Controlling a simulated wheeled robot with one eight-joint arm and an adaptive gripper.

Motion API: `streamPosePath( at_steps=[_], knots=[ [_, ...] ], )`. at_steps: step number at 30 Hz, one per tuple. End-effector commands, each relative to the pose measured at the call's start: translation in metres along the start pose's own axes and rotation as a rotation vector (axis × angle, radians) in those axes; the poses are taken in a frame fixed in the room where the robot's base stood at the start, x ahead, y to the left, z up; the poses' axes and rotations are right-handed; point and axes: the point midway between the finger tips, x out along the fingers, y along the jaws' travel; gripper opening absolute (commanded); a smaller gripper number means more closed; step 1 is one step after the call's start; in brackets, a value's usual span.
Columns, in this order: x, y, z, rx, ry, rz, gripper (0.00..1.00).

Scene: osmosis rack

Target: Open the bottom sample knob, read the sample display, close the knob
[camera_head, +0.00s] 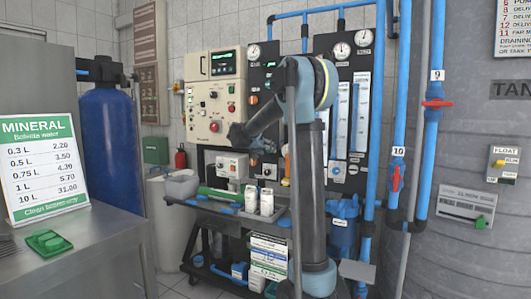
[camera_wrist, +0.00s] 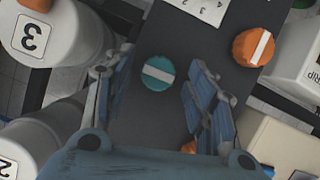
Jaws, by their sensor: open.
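In the wrist view, my gripper (camera_wrist: 153,77) is open, with one finger on each side of a round teal knob (camera_wrist: 158,73). The knob's white bar lies across the picture, and neither finger clearly touches it. An orange knob (camera_wrist: 253,47) sits on the same dark panel to the upper right, its white bar steeply tilted. Another orange part is mostly hidden behind my gripper. I cannot tell which knob is the bottom sample one. In the head view, my gripper (camera_head: 240,134) is in front of the rack, and a lit green display (camera_head: 223,57) shows on the beige control box.
White cylinders marked 3 (camera_wrist: 32,35) and 2 (camera_wrist: 18,150) stand left of the dark panel (camera_wrist: 190,35) in the wrist view. A cart (camera_head: 205,207) with white bottles stands below the rack in the head view. Blue pipes (camera_head: 430,130) run at right.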

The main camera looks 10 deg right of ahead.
Motion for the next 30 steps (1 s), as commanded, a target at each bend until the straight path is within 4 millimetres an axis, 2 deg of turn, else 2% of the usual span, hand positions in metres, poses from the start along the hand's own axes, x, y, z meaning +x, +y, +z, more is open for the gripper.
streamPosePath(
  at_steps=[4,13,19,21,22,30],
  knots=[
    [0.0083,0.0003,0.0,0.001,0.0,0.0,0.51],
    [0.0094,0.0001,0.0,0.001,0.0,-0.001,0.51],
    [0.0092,-0.0002,-0.0001,0.0,0.0,-0.001,0.07],
    [0.0091,-0.0006,0.0,0.0,0.0,-0.001,0.07],
    [0.0036,-0.0081,0.0006,-0.002,0.001,-0.005,0.07],
    [0.0057,-0.0063,0.0001,-0.035,0.002,0.005,0.07]
  ],
)
